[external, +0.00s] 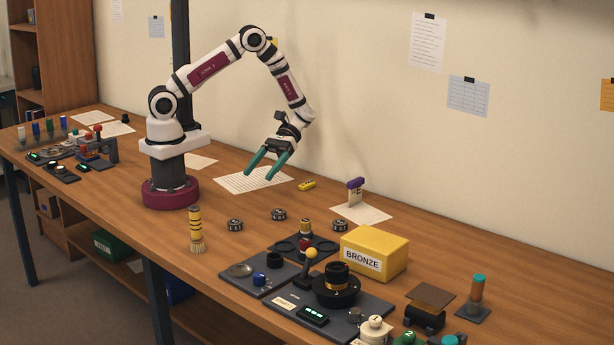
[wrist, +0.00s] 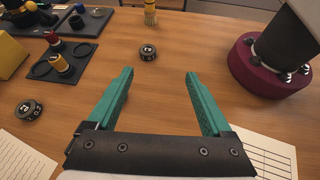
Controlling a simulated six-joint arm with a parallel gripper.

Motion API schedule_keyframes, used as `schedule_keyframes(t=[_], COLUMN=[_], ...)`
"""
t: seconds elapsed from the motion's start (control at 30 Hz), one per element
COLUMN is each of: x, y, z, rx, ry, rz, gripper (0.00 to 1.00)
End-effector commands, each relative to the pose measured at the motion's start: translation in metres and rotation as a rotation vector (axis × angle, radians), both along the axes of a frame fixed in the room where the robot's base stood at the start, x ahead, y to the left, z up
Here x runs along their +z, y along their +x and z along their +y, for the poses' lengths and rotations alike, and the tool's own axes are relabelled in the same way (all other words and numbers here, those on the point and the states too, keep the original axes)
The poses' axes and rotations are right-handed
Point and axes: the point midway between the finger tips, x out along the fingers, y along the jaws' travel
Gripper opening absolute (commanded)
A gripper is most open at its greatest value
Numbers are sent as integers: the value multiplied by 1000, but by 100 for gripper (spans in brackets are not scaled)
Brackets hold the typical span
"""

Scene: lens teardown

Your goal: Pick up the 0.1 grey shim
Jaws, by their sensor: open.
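Several small dark round pieces with pale markings lie on the bench. In the external view one is at the left (external: 235,225), one in the middle (external: 279,214) and one at the right (external: 339,227). The wrist view shows one ahead, between and beyond the fingertips (wrist: 148,52), and another at the left edge (wrist: 28,110). Their markings are too small to read surely, so I cannot tell which is the 0.1 grey shim. My gripper (external: 267,168) has teal fingers, open and empty (wrist: 160,75), above the bench and apart from these pieces.
A yellow BRONZE box (external: 374,253) and dark trays with parts (external: 262,277) stand at the front right. Papers (external: 253,180) and a small yellow item (external: 307,185) lie near the wall. The wood under my fingers is clear.

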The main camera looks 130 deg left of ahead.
Motion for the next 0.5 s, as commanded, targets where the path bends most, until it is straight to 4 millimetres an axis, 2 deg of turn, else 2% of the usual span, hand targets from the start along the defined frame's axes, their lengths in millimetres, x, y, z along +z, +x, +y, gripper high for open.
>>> schedule_keyframes(t=[0.03,0.1,0.17,0.4,0.5], x=[-12,-22,-27,-51,-60], y=[-2,-2,-1,15,20], z=[8,14,11,-48,-67], rx=[73,140,161,158,158], ry=[-45,-85,-100,-101,-100], rz=[23,42,49,52,50], gripper=[84,84,84,84,84])
